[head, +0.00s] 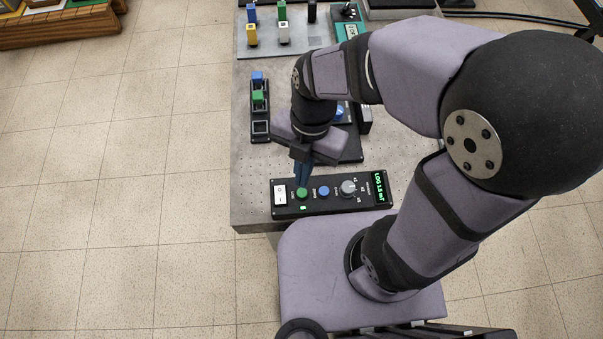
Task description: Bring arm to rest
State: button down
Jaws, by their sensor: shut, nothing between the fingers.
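My gripper (303,180) shows in the head view, pointing down over the left part of a black control box. Its blue fingers are shut with nothing between them. The fingertips are just above or at a green button (302,193); I cannot tell whether they touch it. The control box (290,212) also has a white switch plate at its left, a blue button (324,191), a grey knob (348,188) and a small display (380,187) with green text that seems to read "LOG 1.5 mT". My arm bends over the table from the right.
The grey perforated table (250,205) ends at the front and left. A black rack (260,110) holds a blue and a green block, with an empty slot in front. Several coloured blocks stand on a light plate (270,48) behind. My forearm hides part of the equipment at centre.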

jog(key=m, duration=0.4)
jog(key=shift+w, duration=0.1)
jog(key=m, duration=0.6)
jog(key=shift+w+d+f+m+t, duration=0.1)
jog(key=shift+w+m+t, duration=0.2)
jog(key=shift+w, duration=0.05)
jog(key=m, duration=0.4)
jog(key=d+m, duration=0.1)
jog(key=m, duration=0.3)
jog(key=f+m, duration=0.1)
jog(key=m, duration=0.2)
jog(key=shift+w+d+m+h, duration=0.25)
jog(key=shift+d+m+h, duration=0.15)
jog(key=shift+d+m+t, duration=0.25)
jog(key=shift+m+t, duration=0.05)
jog(key=shift+m, duration=0.4)
jog(key=d+m, duration=0.3)
jog(key=shift+w+f, duration=0.15)
jog(key=shift+w, duration=0.15)
jog(key=d+m, duration=0.3)
jog(key=d, duration=0.3)
jog(key=shift+w+d+r+t, duration=0.25)
jog(key=shift+w+r+t, duration=0.05)
jog(key=shift+t, duration=0.1)
